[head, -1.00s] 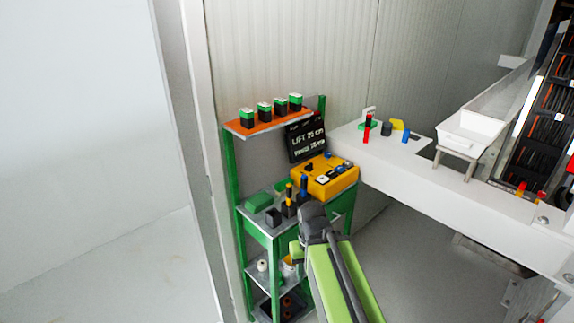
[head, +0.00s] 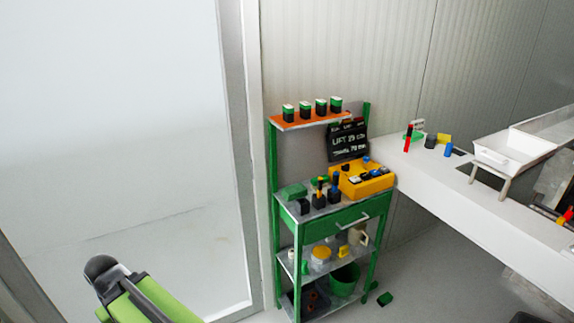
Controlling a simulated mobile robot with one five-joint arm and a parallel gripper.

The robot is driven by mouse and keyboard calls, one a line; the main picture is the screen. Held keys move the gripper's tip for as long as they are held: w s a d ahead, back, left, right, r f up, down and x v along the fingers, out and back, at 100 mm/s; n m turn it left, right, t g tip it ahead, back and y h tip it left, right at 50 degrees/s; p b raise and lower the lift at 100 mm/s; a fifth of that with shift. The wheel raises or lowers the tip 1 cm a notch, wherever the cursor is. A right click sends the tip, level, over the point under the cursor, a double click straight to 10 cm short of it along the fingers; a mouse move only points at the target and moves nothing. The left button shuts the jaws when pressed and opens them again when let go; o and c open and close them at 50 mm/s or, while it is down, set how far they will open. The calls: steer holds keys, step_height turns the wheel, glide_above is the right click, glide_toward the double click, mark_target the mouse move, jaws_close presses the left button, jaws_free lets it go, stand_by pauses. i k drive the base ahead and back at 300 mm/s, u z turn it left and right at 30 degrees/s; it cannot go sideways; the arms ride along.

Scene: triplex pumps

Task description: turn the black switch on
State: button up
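A yellow control box (head: 373,187) sits at the right end of the green shelf unit's middle top, below a black sign. Small black, blue and white controls show on its upper face. A small black knob (head: 335,171) is at its left edge; I cannot tell its position, or for certain that it is the black switch. My arm is at the lower left, in front of the pale wall and floor, well left of the shelf unit and apart from it. Its dark grey end (head: 101,267) shows, but the gripper's fingers cannot be made out.
The green shelf unit (head: 273,170) holds several black-and-green blocks on its orange top shelf and dark bottles beside the box. A white bench (head: 440,180) extends right. A small green object (head: 385,299) lies on the floor. Floor left of the shelf is clear.

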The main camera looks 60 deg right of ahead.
mark_target(346, 167)
steer(key=u, duration=0.35)
steer(key=k, duration=1.45)
steer(key=z, duration=0.8)
steer(key=i, duration=1)
steer(key=u, duration=0.15)
